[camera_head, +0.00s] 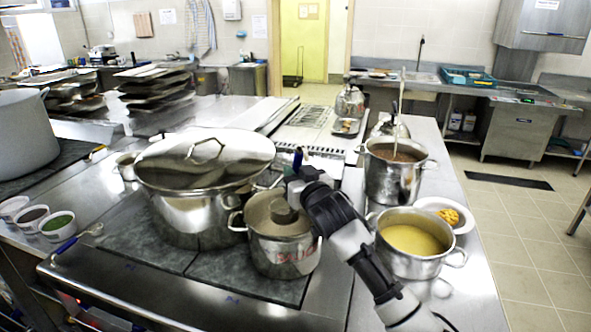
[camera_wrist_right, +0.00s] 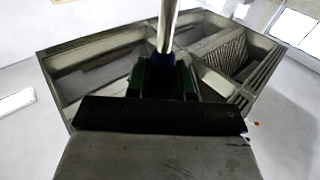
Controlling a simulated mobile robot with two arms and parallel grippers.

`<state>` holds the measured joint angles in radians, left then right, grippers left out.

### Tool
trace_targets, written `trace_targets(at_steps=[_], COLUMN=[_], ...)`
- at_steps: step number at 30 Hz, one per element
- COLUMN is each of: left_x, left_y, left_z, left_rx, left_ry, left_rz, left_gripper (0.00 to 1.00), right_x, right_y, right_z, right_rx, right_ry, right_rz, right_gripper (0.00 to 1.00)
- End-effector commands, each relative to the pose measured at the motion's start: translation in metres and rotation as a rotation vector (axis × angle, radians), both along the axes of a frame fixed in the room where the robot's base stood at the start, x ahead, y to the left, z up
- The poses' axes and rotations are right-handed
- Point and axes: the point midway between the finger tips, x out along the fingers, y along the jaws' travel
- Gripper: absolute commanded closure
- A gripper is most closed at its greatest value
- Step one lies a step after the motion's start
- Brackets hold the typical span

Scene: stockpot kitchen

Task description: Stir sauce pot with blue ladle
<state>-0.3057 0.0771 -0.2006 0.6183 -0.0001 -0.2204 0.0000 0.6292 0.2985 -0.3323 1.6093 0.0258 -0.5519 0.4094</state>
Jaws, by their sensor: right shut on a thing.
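My right gripper (camera_head: 299,176) reaches in from the lower right above the steel sauce pot (camera_head: 283,262) on the dark stove plate. It is shut on the blue handle of the ladle (camera_head: 298,158), whose tip shows just above the fingers. In the right wrist view the green fingertips (camera_wrist_right: 163,78) close on the blue part, and the ladle's metal shaft (camera_wrist_right: 167,25) runs away from them. A grey rounded shape, likely the ladle's bowl, shows at the pot's mouth; its depth in the beige contents is unclear. My left gripper is not in view.
A large lidded stockpot (camera_head: 205,215) stands close left of the sauce pot. A pot of yellow soup (camera_head: 422,268) and a pot with an upright ladle (camera_head: 392,183) stand right. Small bowls (camera_head: 58,224) and a blue-handled utensil (camera_head: 72,242) lie at the left.

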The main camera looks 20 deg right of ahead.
Motion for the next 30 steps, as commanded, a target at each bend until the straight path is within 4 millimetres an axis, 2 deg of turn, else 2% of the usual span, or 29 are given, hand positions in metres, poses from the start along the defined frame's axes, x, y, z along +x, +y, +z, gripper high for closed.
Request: trace_targets(at_steps=[3,21,30], left_x=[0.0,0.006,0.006], left_y=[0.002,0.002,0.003], left_z=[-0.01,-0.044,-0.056], left_rx=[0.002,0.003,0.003], left_ry=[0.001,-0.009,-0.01], left_rz=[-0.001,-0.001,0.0], left_gripper=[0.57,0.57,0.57], right_x=[0.0,0.0,0.0], right_y=[0.0,0.0,0.0], right_z=[-0.015,-0.075,-0.097], right_rx=[0.001,0.001,0.0], right_ry=[0.0,-0.001,-0.002], right_rz=[0.0,0.0,-0.001], right_gripper=[1.0,1.0,1.0])
